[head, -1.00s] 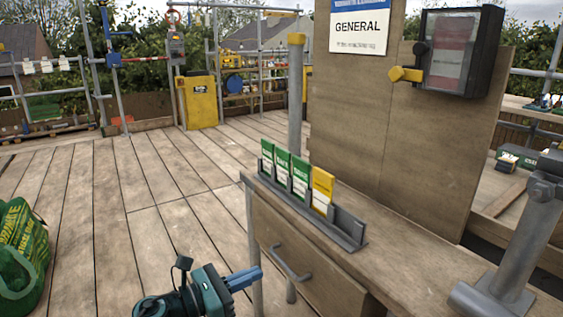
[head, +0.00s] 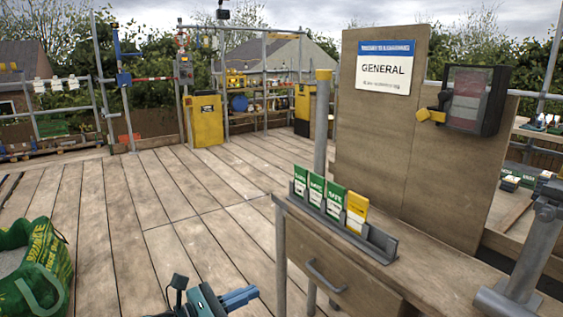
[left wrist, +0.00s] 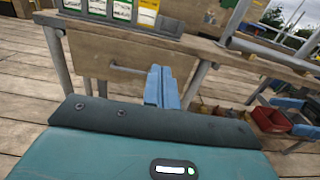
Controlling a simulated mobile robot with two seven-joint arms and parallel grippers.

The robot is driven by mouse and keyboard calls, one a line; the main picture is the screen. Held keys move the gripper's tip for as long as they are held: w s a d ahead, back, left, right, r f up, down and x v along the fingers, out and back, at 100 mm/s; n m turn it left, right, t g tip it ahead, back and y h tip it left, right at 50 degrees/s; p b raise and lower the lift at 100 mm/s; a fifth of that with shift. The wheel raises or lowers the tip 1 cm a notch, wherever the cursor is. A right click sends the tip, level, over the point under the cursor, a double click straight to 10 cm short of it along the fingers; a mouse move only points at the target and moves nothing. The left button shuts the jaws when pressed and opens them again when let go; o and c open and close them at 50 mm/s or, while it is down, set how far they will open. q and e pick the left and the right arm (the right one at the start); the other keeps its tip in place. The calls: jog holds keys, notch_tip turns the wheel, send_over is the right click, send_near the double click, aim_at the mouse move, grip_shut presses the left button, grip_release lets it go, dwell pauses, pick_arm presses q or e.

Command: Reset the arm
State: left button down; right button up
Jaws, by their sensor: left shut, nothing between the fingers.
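My left gripper (head: 240,298) shows at the bottom of the head view, with its blue fingers together and nothing between them. It is in front of and to the left of the wooden desk (head: 345,285), apart from it. In the left wrist view its blue fingers (left wrist: 160,88) point toward the drawer handle (left wrist: 128,69), which lies beyond them. The drawer is shut.
A grey rack (head: 376,243) on the desk holds several green cards and a yellow card (head: 356,210). A board with a GENERAL sign (head: 384,68) stands behind. A green bag (head: 38,262) sits at the left. The plank floor (head: 150,220) between is mostly clear.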

pick_arm(q)
jog(key=s+a+m+y+p, duration=0.3)
jog(key=s+m+y+p, duration=0.2)
jog(key=s+m+p, duration=0.4)
jog(key=s+a+m+y+p, duration=0.4)
jog(key=s+m+p, duration=0.5)
jog(key=s+m, duration=0.5)
jog(key=m+y, duration=0.2)
jog(key=m, duration=0.3)
jog(key=shift+s+a+f+t+y+p, duration=0.25)
jog(key=shift+f+t+y+p, duration=0.05)
pick_arm(e)
jog(key=r+g, duration=0.2)
jog(key=a+r+g+h, duration=0.1)
jog(key=r, duration=0.1)
jog(key=shift+w+r+n+g, duration=0.1)
jog(key=shift+n+g, duration=0.2)
